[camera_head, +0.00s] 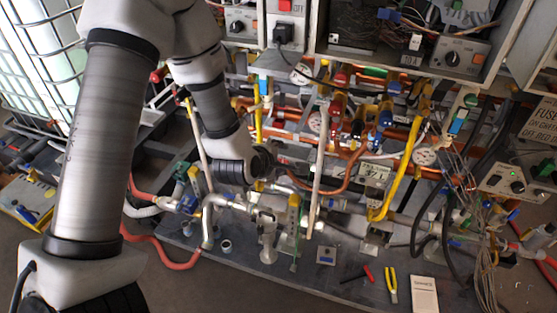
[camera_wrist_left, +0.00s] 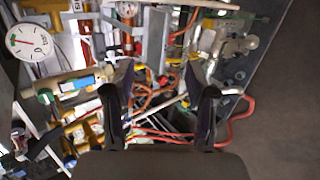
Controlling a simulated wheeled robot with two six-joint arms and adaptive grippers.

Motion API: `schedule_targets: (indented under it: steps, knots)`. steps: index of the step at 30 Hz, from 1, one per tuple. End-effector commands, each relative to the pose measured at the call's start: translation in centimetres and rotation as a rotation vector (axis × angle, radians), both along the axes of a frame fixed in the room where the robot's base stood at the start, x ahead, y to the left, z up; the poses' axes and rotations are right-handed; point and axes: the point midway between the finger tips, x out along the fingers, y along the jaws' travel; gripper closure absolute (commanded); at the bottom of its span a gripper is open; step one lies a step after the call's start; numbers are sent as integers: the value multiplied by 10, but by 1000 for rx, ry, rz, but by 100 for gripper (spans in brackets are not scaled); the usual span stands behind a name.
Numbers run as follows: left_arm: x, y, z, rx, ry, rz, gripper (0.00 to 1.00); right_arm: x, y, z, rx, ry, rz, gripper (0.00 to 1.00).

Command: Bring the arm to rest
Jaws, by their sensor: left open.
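My left arm (camera_head: 88,140) comes in from the left of the head view, bends at the top and reaches down to the pipework. My left gripper (camera_head: 265,160) is small and dark there, partly hidden by its own wrist, in front of the copper and yellow pipes. In the left wrist view its two dark fingers stand well apart, and the left gripper (camera_wrist_left: 160,84) is open with nothing held between the fingertips. Pipes and hoses lie beyond the fingers; I cannot tell whether any touch them. My right gripper is not in view.
A dense rack of copper pipes (camera_head: 345,180) and valves surrounds the gripper. A red hose (camera_head: 170,249) runs at the lower left. Bare floor shows at the right of the wrist view.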

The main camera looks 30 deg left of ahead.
Motion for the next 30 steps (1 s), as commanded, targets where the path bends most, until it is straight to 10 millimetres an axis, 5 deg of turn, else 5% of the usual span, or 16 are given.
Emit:
schedule_targets:
  steps: [13, 16, 20, 23, 27, 30]
  knots:
    - [0, 0, 0, -1, 0, 1, 44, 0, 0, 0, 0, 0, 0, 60]
    - [-6, 0, -18, 0, 30, 0, 44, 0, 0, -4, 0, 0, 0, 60]
    - [-34, -6, -89, 24, 162, -26, 44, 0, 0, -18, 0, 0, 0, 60]
    - [-79, -17, -165, 57, 328, -85, 44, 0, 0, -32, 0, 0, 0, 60]
    - [-159, -35, -251, 209, 582, -365, 44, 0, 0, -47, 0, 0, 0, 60]
    - [-222, -47, -294, 352, 743, -721, 44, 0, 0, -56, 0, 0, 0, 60]
